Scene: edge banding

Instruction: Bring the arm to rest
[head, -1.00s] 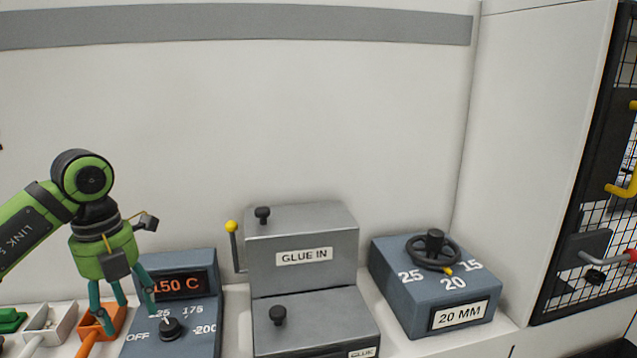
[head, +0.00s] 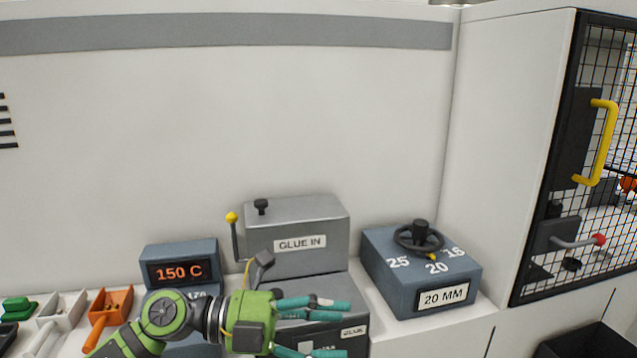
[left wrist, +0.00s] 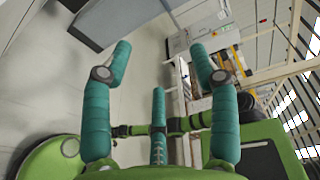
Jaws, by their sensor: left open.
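My left gripper (head: 335,328) is in the lower middle of the head view, at the end of my green arm, with its teal fingers pointing right. It is in front of the lower grey glue box and hides part of it. In the left wrist view my left gripper (left wrist: 160,75) shows its teal fingers spread apart with nothing between them. My right gripper is not in view.
The 150 C control box (head: 180,268) is partly hidden behind my arm. The GLUE IN box (head: 320,225) and the 20 MM handwheel box (head: 395,285) stand on the ledge. A mesh door with a yellow handle (head: 604,140) is at right. Coloured trays (head: 65,305) are at left.

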